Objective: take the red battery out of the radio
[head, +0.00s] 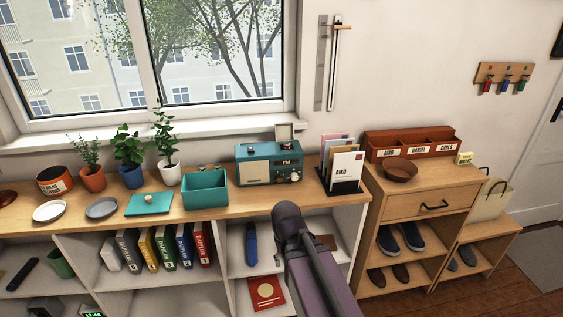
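The teal radio (258,174) stands upright on the long wooden counter, below the right part of the window. A small lid (285,132) stands raised at the right of its top. The front has a cream panel marked FM and knobs. I cannot make out a red battery; the inside under the lid is too small to tell. Part of my arm rises from the bottom edge, in front of the counter and below the radio. My gripper is not in view.
An open teal box (205,193) stands close left of the radio, and a teal lid (148,206) lies farther left. A letter rack (344,188) stands close right. Several potted plants, including one in a white pot (170,174), line the back. Bare counter (262,197) shows before the radio.

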